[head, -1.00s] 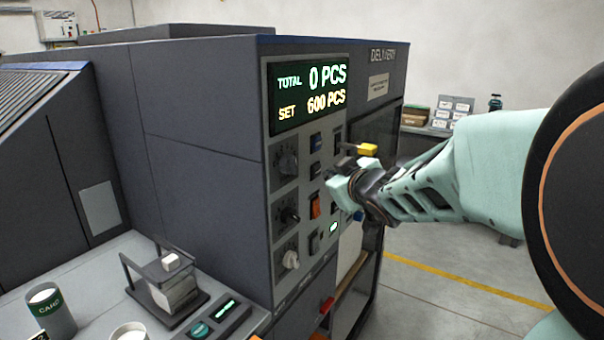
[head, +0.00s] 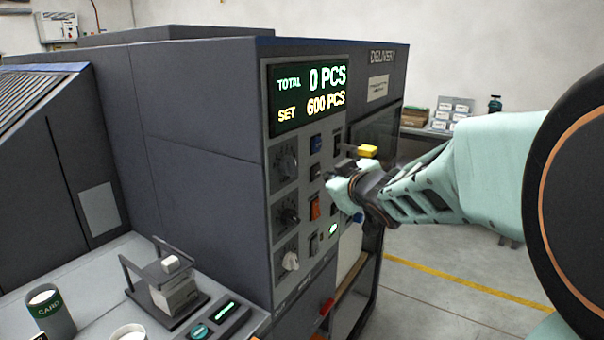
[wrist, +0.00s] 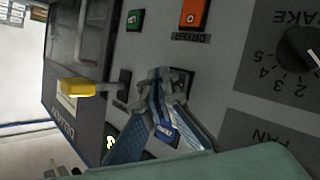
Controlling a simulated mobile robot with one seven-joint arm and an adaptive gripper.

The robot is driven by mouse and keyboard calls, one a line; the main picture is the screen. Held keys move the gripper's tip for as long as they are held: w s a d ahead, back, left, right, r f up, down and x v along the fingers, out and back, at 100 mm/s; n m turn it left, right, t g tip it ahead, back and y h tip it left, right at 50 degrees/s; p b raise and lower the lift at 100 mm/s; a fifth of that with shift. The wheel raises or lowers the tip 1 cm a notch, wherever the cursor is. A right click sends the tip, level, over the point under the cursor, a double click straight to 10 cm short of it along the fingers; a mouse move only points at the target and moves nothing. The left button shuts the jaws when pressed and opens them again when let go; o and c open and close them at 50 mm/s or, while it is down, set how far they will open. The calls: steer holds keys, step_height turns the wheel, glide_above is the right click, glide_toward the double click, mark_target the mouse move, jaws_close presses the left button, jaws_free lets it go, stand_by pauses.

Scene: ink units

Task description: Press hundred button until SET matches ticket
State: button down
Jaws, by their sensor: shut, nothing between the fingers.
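The display (head: 308,95) on the dark grey machine reads TOTAL 0 PCS and SET 600 PCS. My gripper (head: 342,186) is shut and empty, in front of the control panel's right-hand button column. In the wrist view, my gripper's fingertips (wrist: 168,88) are together over a dark square button area (wrist: 182,78), which they partly cover. I cannot tell whether they touch it. The hundred button's label is not readable. A small pale paper (head: 378,88) under DELIVERY has text too small to read; I cannot tell if it is the ticket.
An orange switch (head: 315,207), knobs (head: 288,215) and a blue button (head: 316,143) share the panel. A yellow-tipped lever (head: 367,151) sticks out close to my gripper; it also shows in the wrist view (wrist: 78,88). A counter with a card cup (head: 50,311) is at lower left.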

steer(key=shift+w+a, duration=0.1)
steer(key=shift+w+a, duration=0.15)
steer(key=shift+a, duration=0.1)
steer(key=shift+w+a+b, duration=0.3)
steer(key=shift+a+b, duration=0.15)
steer(key=shift+b, duration=0.05)
stand_by(1.1)
steer(key=shift+s+d+p, duration=0.55)
steer(key=shift+d+p, duration=0.05)
steer(key=shift+d, duration=0.15)
steer(key=shift+s+d+p, duration=0.75)
steer(key=shift+d, duration=0.3)
steer(key=shift+s+d+p, duration=0.7)
steer(key=shift+d, duration=0.3)
